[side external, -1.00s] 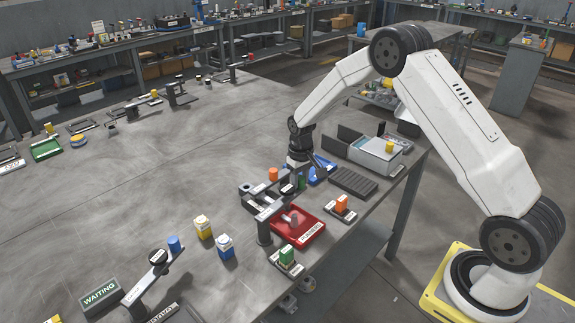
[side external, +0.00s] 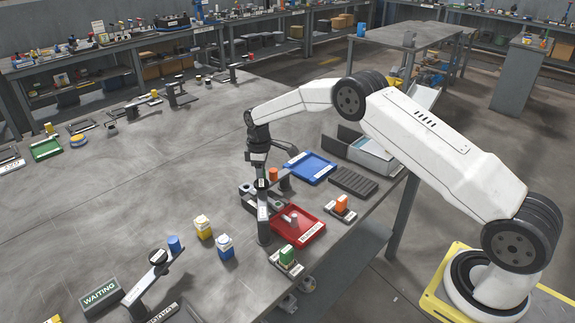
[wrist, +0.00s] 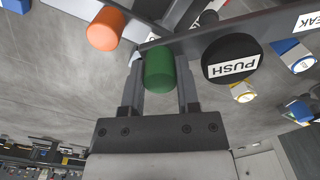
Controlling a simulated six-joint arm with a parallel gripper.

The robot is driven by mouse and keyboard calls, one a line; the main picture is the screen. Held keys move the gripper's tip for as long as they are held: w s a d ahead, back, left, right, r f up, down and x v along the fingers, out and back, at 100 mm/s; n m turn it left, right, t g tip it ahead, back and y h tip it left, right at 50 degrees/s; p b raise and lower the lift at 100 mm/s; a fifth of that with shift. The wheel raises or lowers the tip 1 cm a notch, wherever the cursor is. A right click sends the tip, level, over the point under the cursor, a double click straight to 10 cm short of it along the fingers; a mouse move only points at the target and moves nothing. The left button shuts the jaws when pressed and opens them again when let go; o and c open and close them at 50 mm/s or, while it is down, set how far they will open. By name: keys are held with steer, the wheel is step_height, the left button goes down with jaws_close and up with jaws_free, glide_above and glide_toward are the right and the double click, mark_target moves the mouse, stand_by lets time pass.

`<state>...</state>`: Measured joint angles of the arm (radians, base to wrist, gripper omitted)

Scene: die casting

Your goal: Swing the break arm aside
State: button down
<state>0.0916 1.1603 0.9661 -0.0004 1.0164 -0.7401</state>
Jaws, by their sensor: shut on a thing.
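The break arm (side external: 262,205) is a grey bar on a dark upright post. In the wrist view it (wrist: 205,40) carries a black disc (wrist: 232,58) marked PUSH, a partly cut-off label and a green knob (wrist: 159,70). My gripper (wrist: 160,66) is shut on the green knob, one finger on each side. In the side view my gripper (side external: 260,166) is at the far end of the bar, where the knob is hidden. The bar lies left of the red tray (side external: 318,226), which holds a grey part (side external: 292,219).
An orange cylinder (side external: 285,180) stands close right of my gripper, and shows in the wrist view (wrist: 105,30). A blue tray (side external: 310,168), grey rack (side external: 353,182) and open box (side external: 375,155) lie right. Yellow (side external: 203,227) and blue (side external: 225,246) containers stand left.

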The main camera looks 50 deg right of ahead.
steer(key=w+a+n, duration=0.3)
steer(key=a+n, duration=0.5)
steer(key=a, duration=0.2)
steer(key=shift+w+a+n, duration=0.25)
steer(key=shift+w+n, duration=0.05)
steer(key=shift+w, duration=0.1)
steer(key=shift+r, duration=0.1)
steer(key=c, duration=0.6)
jaws_free()
steer(key=shift+r, duration=0.1)
steer(key=shift+r, duration=3.8)
